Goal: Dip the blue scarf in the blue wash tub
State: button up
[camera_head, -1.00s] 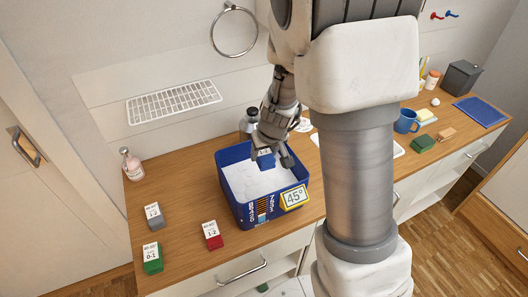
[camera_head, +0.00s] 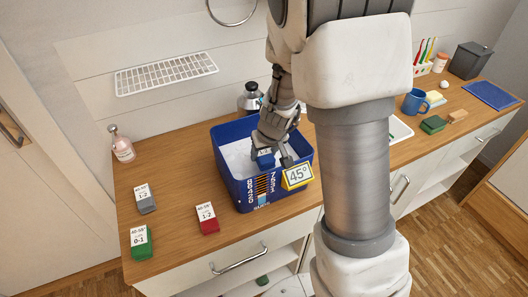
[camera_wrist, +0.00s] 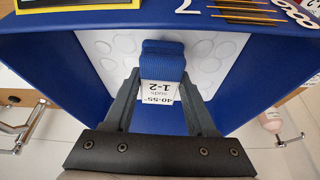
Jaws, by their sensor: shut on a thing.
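The blue scarf (camera_wrist: 163,58) is a small folded blue bundle with a white tag reading 40-55° and 1-2. My gripper (camera_wrist: 163,85) is shut on it, one finger on each side. In the head view the scarf (camera_head: 265,160) and my gripper (camera_head: 272,154) are over the opening of the blue wash tub (camera_head: 226,178), within its walls. The tub holds white suds and carries a yellow-edged 45° sign on its front corner. The tub's wall (camera_wrist: 60,50) surrounds the scarf in the wrist view. I cannot tell whether the scarf touches the suds.
Grey (camera_head: 147,205), red (camera_head: 209,225) and green (camera_head: 142,250) tagged cloths lie on the wooden counter left of the tub. A pink bottle (camera_head: 122,148) stands at the back left. A dark bottle (camera_head: 250,98) stands behind the tub. A blue mug (camera_head: 414,103) is to the right.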

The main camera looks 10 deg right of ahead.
notch_tip(320, 180, down, 8)
jog(key=b, duration=0.7)
jog(key=shift+w+a+r, duration=0.1)
jog(key=shift+a, duration=0.05)
jog(key=shift+w+a, duration=0.25)
jog(key=shift+a, duration=0.1)
jog(key=shift+d, duration=0.1)
jog(key=shift+s+d, duration=0.35)
jog(key=shift+d, duration=0.05)
jog(key=shift+d+b, duration=0.15)
jog(key=shift+b, duration=0.25)
jog(key=shift+s+d, duration=0.3)
jog(key=shift+s, duration=0.05)
